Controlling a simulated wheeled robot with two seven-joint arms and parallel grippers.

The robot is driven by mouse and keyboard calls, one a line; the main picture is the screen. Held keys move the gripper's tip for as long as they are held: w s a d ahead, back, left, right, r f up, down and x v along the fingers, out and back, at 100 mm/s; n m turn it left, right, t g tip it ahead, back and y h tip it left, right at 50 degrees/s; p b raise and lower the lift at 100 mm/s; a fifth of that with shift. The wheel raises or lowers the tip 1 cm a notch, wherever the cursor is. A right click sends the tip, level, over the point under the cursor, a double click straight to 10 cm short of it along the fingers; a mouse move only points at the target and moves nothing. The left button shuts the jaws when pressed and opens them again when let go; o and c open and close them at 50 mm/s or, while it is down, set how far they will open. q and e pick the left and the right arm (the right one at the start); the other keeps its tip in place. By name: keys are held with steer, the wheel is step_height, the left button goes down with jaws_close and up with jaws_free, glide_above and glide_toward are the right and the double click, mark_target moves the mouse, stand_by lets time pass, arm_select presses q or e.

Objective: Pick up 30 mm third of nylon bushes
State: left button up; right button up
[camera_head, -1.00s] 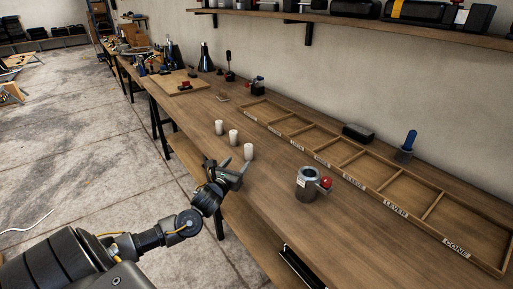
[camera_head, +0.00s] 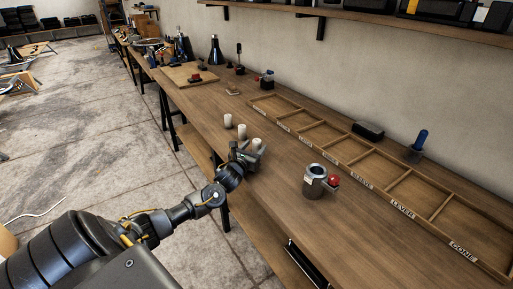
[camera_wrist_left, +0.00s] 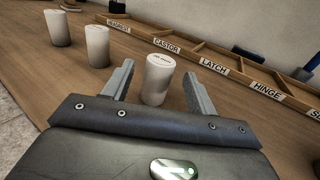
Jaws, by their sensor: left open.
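Three white cylindrical nylon bushes stand upright in a row on the wooden bench. In the head view they are the far bush (camera_head: 228,120), the middle bush (camera_head: 242,131) and the near bush (camera_head: 256,144), which is partly hidden by my gripper. My left gripper (camera_head: 250,151) is open at the near bush. In the left wrist view the near bush (camera_wrist_left: 158,78), with small print on top that I cannot read, stands between the two spread fingers of the gripper (camera_wrist_left: 158,84), with gaps at both sides. The other bushes (camera_wrist_left: 97,46) (camera_wrist_left: 57,28) stand to the left. My right gripper is not in view.
A long divided wooden tray (camera_head: 402,211) with labelled compartments lies along the wall. The bench's front edge runs below my left arm.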

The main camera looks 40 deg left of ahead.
mark_target(259, 141)
arm_select(q)
steer(key=x, duration=0.5)
steer(key=shift+p, duration=0.4)
steer(key=shift+s, duration=0.1)
steer(key=shift+c, duration=0.5)
steer(key=shift+a, duration=0.1)
steer(key=c, duration=1)
